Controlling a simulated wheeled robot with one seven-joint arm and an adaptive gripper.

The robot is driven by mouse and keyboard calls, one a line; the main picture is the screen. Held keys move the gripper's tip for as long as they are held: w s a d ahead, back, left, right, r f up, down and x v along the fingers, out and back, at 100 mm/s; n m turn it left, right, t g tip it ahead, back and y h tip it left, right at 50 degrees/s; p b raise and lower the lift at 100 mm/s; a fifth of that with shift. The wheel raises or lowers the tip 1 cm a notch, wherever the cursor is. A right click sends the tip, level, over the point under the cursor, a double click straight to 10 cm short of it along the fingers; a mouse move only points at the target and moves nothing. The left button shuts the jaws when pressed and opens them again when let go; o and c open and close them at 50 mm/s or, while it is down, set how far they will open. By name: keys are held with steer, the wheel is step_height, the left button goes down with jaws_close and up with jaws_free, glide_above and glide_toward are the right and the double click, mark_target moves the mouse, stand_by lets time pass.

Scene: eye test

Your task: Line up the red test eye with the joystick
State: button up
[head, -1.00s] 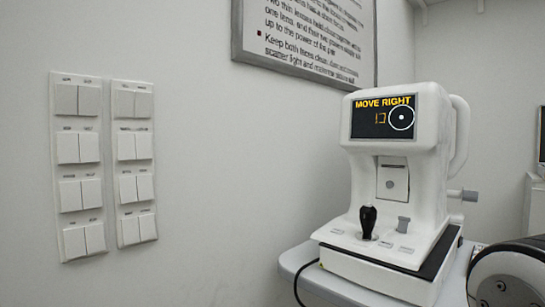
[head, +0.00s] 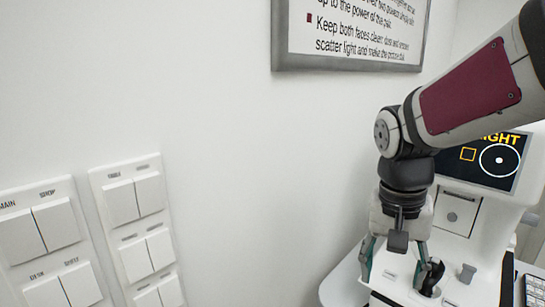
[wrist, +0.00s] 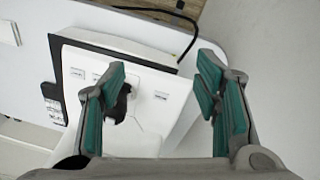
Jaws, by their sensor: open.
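The white eye-test machine (head: 452,282) stands at the right, with its dark screen (head: 478,175) partly behind my arm. The screen shows an orange square left of a white circle with a dot, and cut-off text ending in "IGHT". The black joystick (head: 432,278) rises from the machine's base. My gripper (head: 396,266) is open and points down over the base, one finger close beside the joystick. In the wrist view the joystick (wrist: 121,106) shows at the inner side of the left finger; I cannot tell if they touch. I see no red test eye.
Two white switch panels (head: 137,235) are on the wall at left. A framed sign (head: 350,55) hangs above. A grey stub (head: 467,273) stands right of the joystick. A black cable (wrist: 190,25) runs by the base on the pale table (head: 345,285). A keyboard (head: 535,290) is at the right edge.

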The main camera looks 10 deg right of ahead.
steer(key=w+d+r+m+p, duration=0.3)
steer(key=w+d+r+p, duration=0.25)
steer(key=p, duration=0.55)
steer(key=m+p, duration=0.5)
steer(key=p, duration=0.9)
glide_toward(437, 260)
steer(key=f, duration=0.4)
steer(key=d+f+p, duration=0.1)
steer(key=f, duration=0.7)
steer(key=shift+w+d+f+p, duration=0.15)
steer(key=shift+w+p, duration=0.1)
steer(key=shift+p, duration=0.1)
steer(key=shift+c, duration=0.6)
steer(key=c, duration=1.1)
steer(key=shift+s, duration=0.15)
